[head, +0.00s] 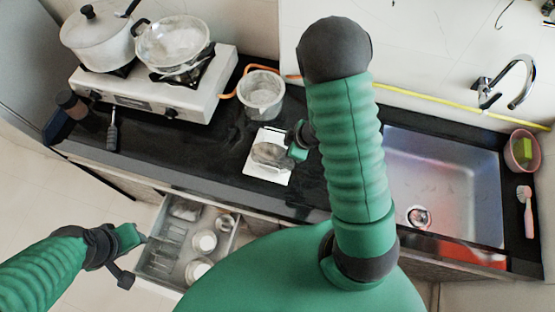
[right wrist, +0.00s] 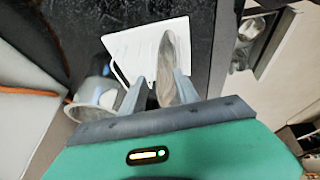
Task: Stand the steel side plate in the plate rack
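The round steel plate (head: 268,154) shows above a white flat piece on the counter in the head view. In the right wrist view the plate (right wrist: 167,72) is nearly edge-on and steeply tilted. My right gripper (head: 293,146) is beside it. Its fingers (right wrist: 158,82) stand apart with the plate between them, close to one finger and with a gap to the other. My left gripper (head: 134,238) is at the left edge of the open drawer; its fingertips are too small to read. Wire dividers (head: 165,240) in the drawer look like a rack.
The white flat piece (head: 264,175) lies on the dark counter. A grey pot (head: 261,95) stands behind it, and a stove (head: 150,95) with two pots is at back left. The open drawer (head: 190,197) holds cups and bowls. The sink (head: 445,180) is at right.

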